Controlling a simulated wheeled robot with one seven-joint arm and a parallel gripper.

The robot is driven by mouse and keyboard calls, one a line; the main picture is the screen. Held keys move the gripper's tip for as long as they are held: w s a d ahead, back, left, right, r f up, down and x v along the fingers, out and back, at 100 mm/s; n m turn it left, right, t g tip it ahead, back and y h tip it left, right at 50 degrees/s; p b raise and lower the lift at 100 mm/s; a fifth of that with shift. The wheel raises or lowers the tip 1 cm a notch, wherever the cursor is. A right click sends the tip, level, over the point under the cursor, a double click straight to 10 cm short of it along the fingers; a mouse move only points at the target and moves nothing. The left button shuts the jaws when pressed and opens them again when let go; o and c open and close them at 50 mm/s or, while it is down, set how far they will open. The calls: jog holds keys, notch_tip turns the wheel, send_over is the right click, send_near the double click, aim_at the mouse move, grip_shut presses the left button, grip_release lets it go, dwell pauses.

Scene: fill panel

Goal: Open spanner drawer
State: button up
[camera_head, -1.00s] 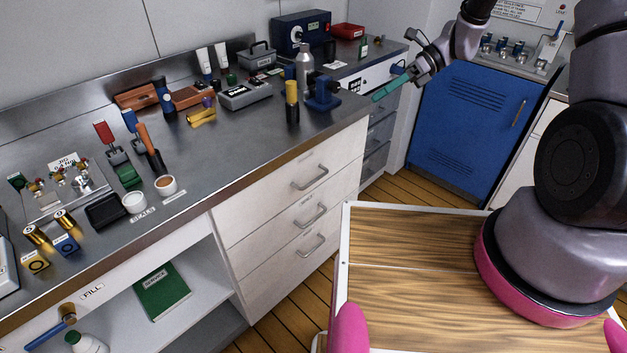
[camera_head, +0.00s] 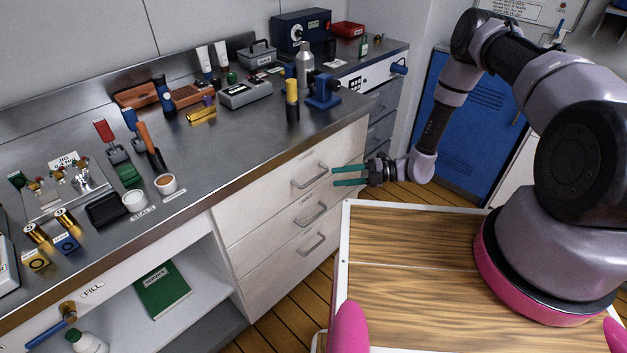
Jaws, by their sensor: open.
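A white cabinet has three stacked drawers under the steel bench. The top drawer (camera_head: 277,192) has a grey bar handle (camera_head: 310,176), the middle drawer (camera_head: 287,231) has another (camera_head: 311,214), and the bottom drawer (camera_head: 288,266) has a third (camera_head: 312,245). All three look shut. Their labels are too small to read, so I cannot tell which is the spanner drawer. My gripper (camera_head: 348,176) is open and empty, its two teal fingers pointing left at the cabinet. In the picture it is just right of the top handle; I see no contact.
The steel bench top (camera_head: 240,150) carries tools, bottles and boxes above the drawers. An open shelf with a green book (camera_head: 162,290) lies left of them. My wooden-topped base is below the gripper. A blue cabinet (camera_head: 480,140) stands behind my arm.

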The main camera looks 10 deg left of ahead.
aim_at(314, 178)
jog(key=a, duration=0.5)
jog(key=s+a+f, duration=0.1)
jog(key=a, duration=0.2)
jog(key=shift+s+a+f, duration=0.1)
jog(key=shift+a, duration=0.2)
grip_shut()
dwell(1.0)
